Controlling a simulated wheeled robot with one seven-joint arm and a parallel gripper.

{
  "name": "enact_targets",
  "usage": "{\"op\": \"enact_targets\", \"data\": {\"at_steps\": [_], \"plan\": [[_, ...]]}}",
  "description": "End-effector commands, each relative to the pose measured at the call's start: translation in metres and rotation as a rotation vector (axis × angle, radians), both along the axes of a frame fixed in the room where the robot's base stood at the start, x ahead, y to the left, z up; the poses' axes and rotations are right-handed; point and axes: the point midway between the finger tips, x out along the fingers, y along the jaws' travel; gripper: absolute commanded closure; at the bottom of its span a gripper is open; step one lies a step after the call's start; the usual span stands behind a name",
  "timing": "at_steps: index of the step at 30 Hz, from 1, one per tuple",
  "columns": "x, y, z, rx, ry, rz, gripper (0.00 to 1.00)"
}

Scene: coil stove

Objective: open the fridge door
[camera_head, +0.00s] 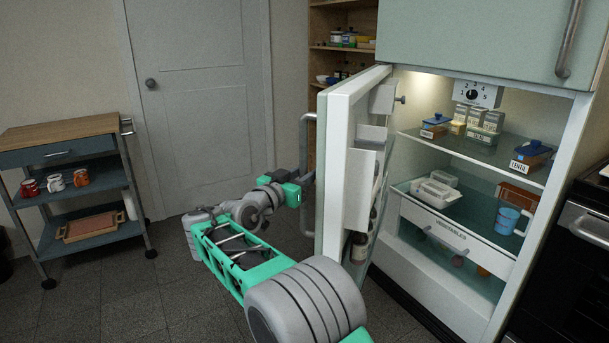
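The fridge door (338,170) is open and swung out to the left, with bottles and shelves on its inner side. Its curved bar handle (304,140) is on the outer face, on the left. The lit fridge interior (412,148) shows shelves with containers, a vegetable drawer and a blue mug. My gripper (306,186) is at the lower part of the handle, beside the door's outer face. Its fingers are small and partly hidden, so I cannot tell whether they are closed on the handle.
A trolley (75,195) with mugs and a tray stands at the left. A closed grey room door (200,100) and open shelves (340,20) are behind. An oven (575,260) is at the right. Dark floor (150,295) is clear between the trolley and my arm.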

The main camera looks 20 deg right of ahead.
Motion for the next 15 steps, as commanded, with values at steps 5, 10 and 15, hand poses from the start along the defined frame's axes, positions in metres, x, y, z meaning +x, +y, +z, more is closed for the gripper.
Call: {"op": "enact_targets", "data": {"at_steps": [5, 10, 15], "plan": [[0.000, 0.003, 0.000, 0.000, 0.000, 0.004, 0.59], [0.000, 0.003, 0.000, 0.001, 0.001, 0.004, 0.59], [-0.011, 0.020, 0.001, 0.001, 0.001, 0.007, 0.59]]}}
